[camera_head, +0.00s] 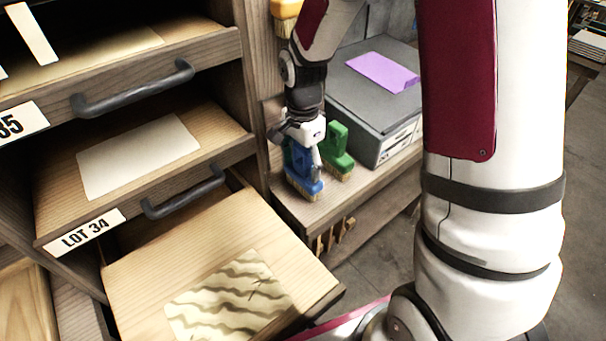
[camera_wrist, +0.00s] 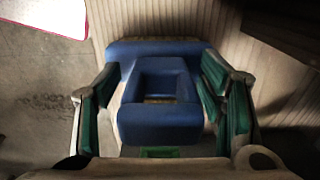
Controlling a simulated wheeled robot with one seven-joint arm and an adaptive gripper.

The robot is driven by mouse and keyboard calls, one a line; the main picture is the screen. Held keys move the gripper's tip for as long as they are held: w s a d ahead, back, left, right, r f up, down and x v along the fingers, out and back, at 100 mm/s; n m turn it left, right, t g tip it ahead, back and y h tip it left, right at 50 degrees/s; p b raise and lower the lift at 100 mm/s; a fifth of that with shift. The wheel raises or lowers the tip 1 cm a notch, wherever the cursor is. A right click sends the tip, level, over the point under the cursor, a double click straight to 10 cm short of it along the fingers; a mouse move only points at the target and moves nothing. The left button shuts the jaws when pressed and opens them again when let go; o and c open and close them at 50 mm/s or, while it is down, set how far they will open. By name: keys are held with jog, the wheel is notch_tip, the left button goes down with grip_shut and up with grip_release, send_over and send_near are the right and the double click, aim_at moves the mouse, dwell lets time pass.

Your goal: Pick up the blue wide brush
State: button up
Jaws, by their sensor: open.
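The blue wide brush (camera_head: 301,178) stands upright on the wooden bench, bristles down. My gripper (camera_head: 302,150) is above and around it, partly hiding its upper part. In the wrist view the blue brush (camera_wrist: 160,124), with its square loop handle, lies between the two green-padded fingers of my gripper (camera_wrist: 160,88). The fingers are open, one on either side of the brush; a gap shows on the left, and contact on the right is hard to tell. A green brush (camera_head: 338,150) stands just behind and to the right of the blue one.
A grey box (camera_head: 366,105) with a purple sheet (camera_head: 384,72) on top stands behind the brushes. Wooden drawers (camera_head: 130,150) stand to the left, one pulled out with a patterned sheet (camera_head: 230,295). A yellow-orange brush (camera_head: 286,9) hangs above.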

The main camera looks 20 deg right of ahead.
aim_at(303, 150)
jog(key=c, duration=1.4)
jog(key=shift+o, duration=0.2)
jog(key=shift+r, duration=0.15)
jog(key=shift+r, duration=0.65)
notch_tip(303, 150, up, 2)
jog(key=shift+r, duration=0.2)
jog(key=s+d+r, duration=0.1)
jog(key=s+d, duration=0.1)
jog(key=s, duration=1.3)
jog(key=shift+s+d+p, duration=0.3)
jog(key=shift+s+p, duration=0.05)
